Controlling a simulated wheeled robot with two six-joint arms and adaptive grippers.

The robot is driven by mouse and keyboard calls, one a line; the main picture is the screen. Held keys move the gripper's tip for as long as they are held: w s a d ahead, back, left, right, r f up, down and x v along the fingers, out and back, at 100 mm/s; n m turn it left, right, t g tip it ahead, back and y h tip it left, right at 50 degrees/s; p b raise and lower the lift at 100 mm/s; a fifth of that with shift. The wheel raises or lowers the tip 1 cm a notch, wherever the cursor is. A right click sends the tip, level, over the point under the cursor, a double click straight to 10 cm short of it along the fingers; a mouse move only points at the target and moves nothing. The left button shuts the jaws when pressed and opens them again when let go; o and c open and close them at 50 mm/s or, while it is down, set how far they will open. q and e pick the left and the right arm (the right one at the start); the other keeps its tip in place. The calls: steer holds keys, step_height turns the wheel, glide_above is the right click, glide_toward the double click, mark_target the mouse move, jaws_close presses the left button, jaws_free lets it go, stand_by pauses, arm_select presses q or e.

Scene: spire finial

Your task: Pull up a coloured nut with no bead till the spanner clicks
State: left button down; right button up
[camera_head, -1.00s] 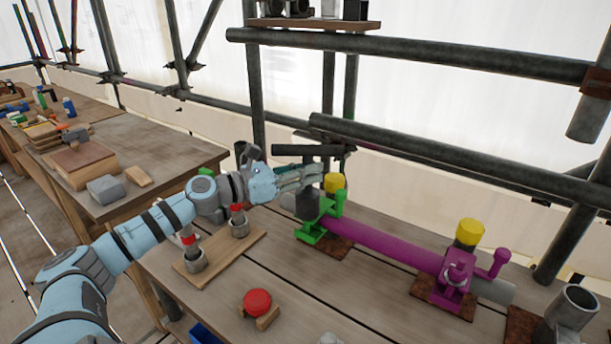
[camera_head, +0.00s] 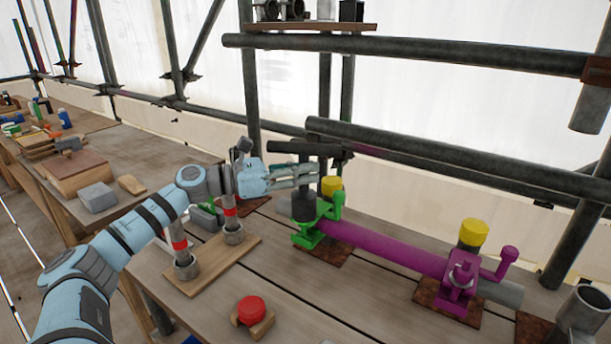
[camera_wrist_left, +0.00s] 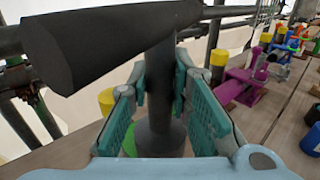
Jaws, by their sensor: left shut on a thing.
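My left gripper (camera_head: 305,177) is shut on the upright shaft of a dark T-handled spanner (camera_head: 303,205). Its crossbar lies above my fingers, and its wide socket end sits down at the green clamp (camera_head: 312,236). The nut under the socket is hidden. In the left wrist view the shaft (camera_wrist_left: 161,85) stands between my two teal finger pads (camera_wrist_left: 160,100), with the thick bar across the upper left. The purple clamp (camera_head: 462,285) sits further right on the purple tube (camera_head: 385,247), its nut uncovered. My right gripper is out of view.
Yellow caps (camera_head: 473,233) stand behind both clamps. A wooden board (camera_head: 215,265) with two red-banded posts in metal cups and a red button (camera_head: 251,310) are nearer. Scaffold tubes (camera_head: 440,165) run close behind the spanner. An open grey cup (camera_head: 582,310) stands at right.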

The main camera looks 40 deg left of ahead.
arm_select(q)
steer(key=shift+a+m+g+h+b, duration=0.1)
steer(key=shift+m+g+h+b, duration=0.25)
steer(key=shift+b, duration=0.2)
step_height(320, 180, up, 8)
steer(key=p, duration=0.6)
steer(key=shift+f, duration=0.1)
